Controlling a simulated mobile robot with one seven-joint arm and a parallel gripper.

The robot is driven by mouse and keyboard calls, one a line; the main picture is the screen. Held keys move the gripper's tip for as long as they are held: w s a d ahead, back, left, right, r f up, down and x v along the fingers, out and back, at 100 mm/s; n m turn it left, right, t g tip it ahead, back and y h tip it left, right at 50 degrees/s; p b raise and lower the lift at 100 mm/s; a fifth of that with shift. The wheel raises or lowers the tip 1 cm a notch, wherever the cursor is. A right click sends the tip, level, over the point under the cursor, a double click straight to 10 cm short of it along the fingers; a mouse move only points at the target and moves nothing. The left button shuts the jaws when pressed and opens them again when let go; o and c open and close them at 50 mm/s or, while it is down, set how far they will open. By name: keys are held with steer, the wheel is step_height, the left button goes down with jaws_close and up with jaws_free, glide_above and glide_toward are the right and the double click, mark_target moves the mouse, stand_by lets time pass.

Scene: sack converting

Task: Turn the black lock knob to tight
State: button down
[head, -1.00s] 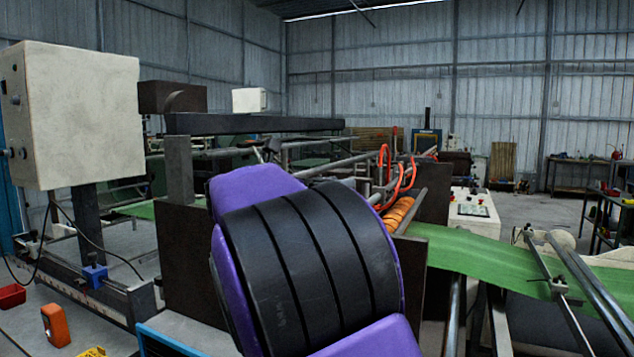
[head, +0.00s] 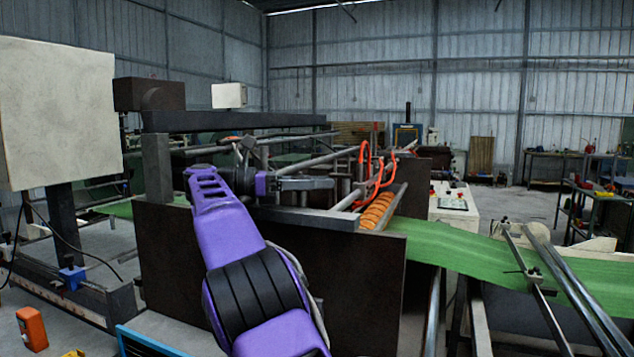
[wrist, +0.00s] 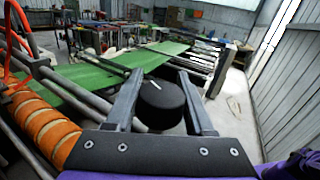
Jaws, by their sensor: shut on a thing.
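The black lock knob (wrist: 162,108) is a round black disc with a short pale mark on its top face, seen in the wrist view. My gripper (wrist: 160,76) has one grey finger on each side of the knob and is shut on it. In the head view my gripper (head: 305,184) reaches right from the purple wrist, over the machine frame. The knob cannot be made out there. Which way counts as tight is not readable.
An orange-wrapped roller (head: 376,212) and red hoses (head: 366,175) lie close to the gripper. A green web (head: 470,250) runs off to the right. A dark beam (head: 235,121) and a dark side plate (head: 365,275) border the arm.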

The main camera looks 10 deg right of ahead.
steer(key=shift+r, duration=0.25)
steer(key=shift+c, duration=1.4)
jaws_free()
steer(key=shift+f, duration=0.1)
steer(key=shift+f, duration=0.1)
